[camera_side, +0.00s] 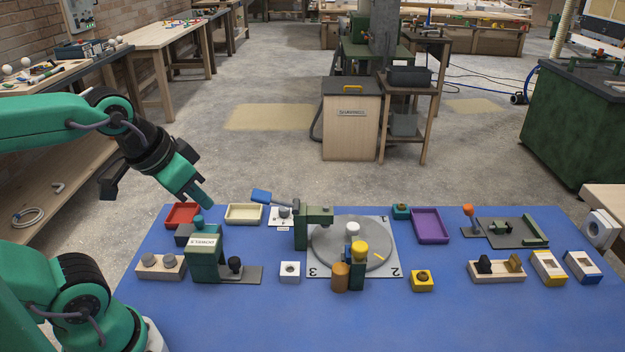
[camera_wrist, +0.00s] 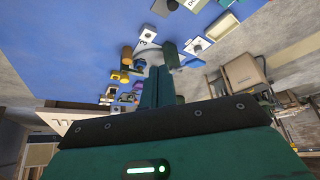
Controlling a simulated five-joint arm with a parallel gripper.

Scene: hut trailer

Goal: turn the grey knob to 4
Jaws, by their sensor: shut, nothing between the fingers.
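A large grey disc (camera_side: 322,247) lies on a white square plate (camera_side: 312,270) whose visible corners read 1, 2 and 3. A green post covers the far left corner. A yellow mark shows on the disc's right side, and a pale grey knob-like cylinder (camera_side: 352,229) stands near its middle. A small white card with a grey knob (camera_side: 284,212) lies left of the post; its markings are too small to read. I cannot tell which of these is the task's knob. My gripper (camera_side: 209,205) is shut and empty, raised at the left, apart from both. Its closed fingers show in the wrist view (camera_wrist: 162,84).
A purple tray (camera_side: 430,226) lies right. The blue mat's front is clear.

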